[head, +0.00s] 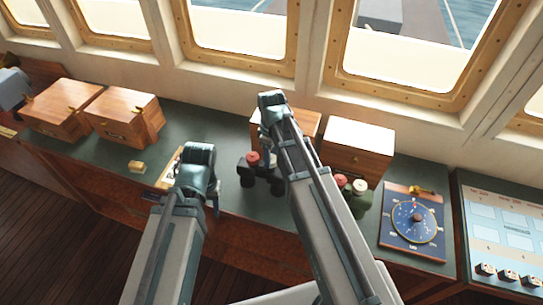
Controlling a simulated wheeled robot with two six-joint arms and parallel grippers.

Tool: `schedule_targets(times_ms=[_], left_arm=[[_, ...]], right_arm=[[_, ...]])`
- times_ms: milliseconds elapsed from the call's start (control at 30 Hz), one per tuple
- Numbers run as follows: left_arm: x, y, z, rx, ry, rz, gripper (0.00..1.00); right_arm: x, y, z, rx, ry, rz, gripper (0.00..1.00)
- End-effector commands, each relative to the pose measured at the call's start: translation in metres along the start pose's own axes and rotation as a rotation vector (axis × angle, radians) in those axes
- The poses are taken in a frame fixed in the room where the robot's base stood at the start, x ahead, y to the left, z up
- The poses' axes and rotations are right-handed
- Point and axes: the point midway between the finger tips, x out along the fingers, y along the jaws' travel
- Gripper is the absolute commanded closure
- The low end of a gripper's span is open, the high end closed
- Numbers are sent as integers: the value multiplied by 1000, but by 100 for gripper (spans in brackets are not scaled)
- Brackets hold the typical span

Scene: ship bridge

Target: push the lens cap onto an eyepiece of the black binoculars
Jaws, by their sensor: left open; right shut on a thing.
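The black binoculars (247,176) stand on the green console top, left of my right forearm. One eyepiece shows a reddish round top; the other side is hidden behind my arm. My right gripper (267,148) points down at the binoculars from above. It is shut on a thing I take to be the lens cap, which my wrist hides. I cannot tell whether it touches an eyepiece. My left gripper (213,203) is open near the console's front edge, left of the binoculars, largely hidden by its wrist.
A second, dark green pair of binoculars (358,202) with one red and one pale top stands right of my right arm. Wooden boxes (358,148) stand behind. A dial board (414,222) lies right. A small brass block (136,167) and more boxes (124,115) are left.

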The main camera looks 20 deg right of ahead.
Motion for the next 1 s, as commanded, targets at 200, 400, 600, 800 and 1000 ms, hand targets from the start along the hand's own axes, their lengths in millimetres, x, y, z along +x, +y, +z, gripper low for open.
schedule_targets(times_ms=[200, 400, 600, 800, 1000], left_arm=[[2, 0, 0, 0, 0, 0, 50], [5, 0, 0, 0, 0, 0, 50], [6, 1, 0, 0, 0, 0, 50], [6, 1, 0, 0, 0, 0, 50], [6, 1, 0, 0, 0, 0, 50]], right_arm=[[2, 0, 0, 0, 0, 0, 97], [5, 0, 0, 0, 0, 0, 97], [6, 0, 0, 0, 0, 0, 97], [6, 0, 0, 0, 0, 0, 97], [6, 0, 0, 0, 0, 0, 26]])
